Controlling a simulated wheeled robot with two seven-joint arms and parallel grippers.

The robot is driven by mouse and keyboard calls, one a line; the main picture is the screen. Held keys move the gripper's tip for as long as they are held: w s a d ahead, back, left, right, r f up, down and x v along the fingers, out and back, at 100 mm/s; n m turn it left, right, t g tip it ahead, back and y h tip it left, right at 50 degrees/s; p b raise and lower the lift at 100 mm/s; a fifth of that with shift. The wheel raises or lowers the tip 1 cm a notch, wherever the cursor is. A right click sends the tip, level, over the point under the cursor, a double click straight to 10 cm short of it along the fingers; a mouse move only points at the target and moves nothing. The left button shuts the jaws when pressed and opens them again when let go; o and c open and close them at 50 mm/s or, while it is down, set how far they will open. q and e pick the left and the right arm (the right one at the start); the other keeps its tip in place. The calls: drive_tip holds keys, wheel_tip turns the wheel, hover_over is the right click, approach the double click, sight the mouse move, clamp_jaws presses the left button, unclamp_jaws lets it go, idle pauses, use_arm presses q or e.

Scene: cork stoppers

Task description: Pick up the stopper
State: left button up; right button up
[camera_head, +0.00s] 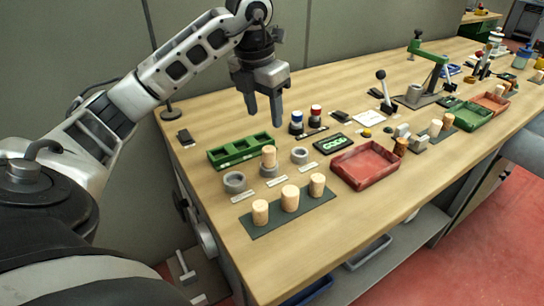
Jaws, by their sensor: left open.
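Several pale cork stoppers are on the table. A row of three stands upright on a dark mat (262,228): a left stopper (260,212), a middle stopper (290,198) and a right stopper (317,185). Another stopper (268,157) stands upright in a grey ring holder behind them. My left gripper (264,117) hangs above the back of the table, fingers pointing down, apart and empty. It is behind and above the stopper in the holder, touching nothing. My right gripper is not in view.
Empty grey rings (234,182) and (300,156) flank the held stopper. A green block with recesses (225,160) lies behind. A red tray (367,168) is to the right. Lever tools (383,90) and a green press (428,55) stand farther right.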

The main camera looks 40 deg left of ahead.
sight(268, 149)
use_arm(q)
drive_tip(key=f, duration=0.4)
drive_tip(key=w+f, duration=0.1)
drive_tip(key=f, duration=0.1)
drive_tip(key=shift+f, duration=0.25)
drive_tip(key=shift+d+f+p, duration=0.15)
drive_tip(key=shift+f+p, duration=0.3)
drive_tip(key=shift+f, duration=2.2)
drive_tip(key=c, duration=1.1)
drive_tip(key=shift+r, duration=0.1)
